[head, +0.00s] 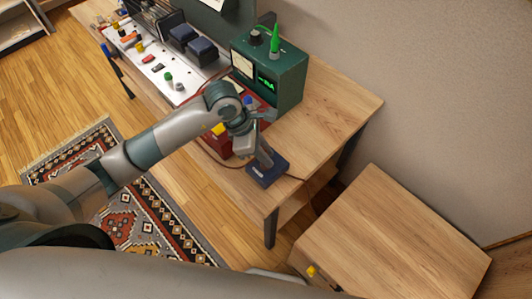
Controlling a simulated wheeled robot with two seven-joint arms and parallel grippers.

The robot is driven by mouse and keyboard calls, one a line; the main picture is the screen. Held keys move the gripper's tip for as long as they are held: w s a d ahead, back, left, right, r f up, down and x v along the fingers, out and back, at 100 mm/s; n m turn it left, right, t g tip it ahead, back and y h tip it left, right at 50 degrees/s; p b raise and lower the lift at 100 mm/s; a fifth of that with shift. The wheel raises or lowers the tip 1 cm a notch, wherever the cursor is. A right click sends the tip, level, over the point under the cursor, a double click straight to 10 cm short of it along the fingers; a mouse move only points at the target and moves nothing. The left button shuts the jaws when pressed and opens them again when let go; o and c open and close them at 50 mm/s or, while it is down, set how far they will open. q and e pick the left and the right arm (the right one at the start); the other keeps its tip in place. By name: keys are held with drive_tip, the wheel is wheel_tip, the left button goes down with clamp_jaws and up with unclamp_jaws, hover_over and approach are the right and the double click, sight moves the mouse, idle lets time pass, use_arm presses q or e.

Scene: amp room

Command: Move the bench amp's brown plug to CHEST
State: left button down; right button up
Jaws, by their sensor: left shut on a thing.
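My left gripper (266,158) reaches over the front right part of the bench, pointing down at a small dark blue box (264,175) with a pale label. It is shut on what seems to be the brown plug, which the fingers hide. A red unit (216,143) with a yellow part sits behind my wrist, partly hidden. A green instrument (287,75) with a lit screen stands behind it. I cannot read any CHEST marking. My right gripper is not in view.
The wooden bench (335,100) is clear at its right end. A white panel (150,62) with several coloured small parts and dark blue blocks lies at the left. A low wooden cabinet (400,235) stands at the lower right. A patterned rug (150,215) covers the floor.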

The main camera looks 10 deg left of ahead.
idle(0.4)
use_arm(q)
drive_tip(key=c, duration=1.6)
unclamp_jaws()
drive_tip(key=shift+f, duration=0.1)
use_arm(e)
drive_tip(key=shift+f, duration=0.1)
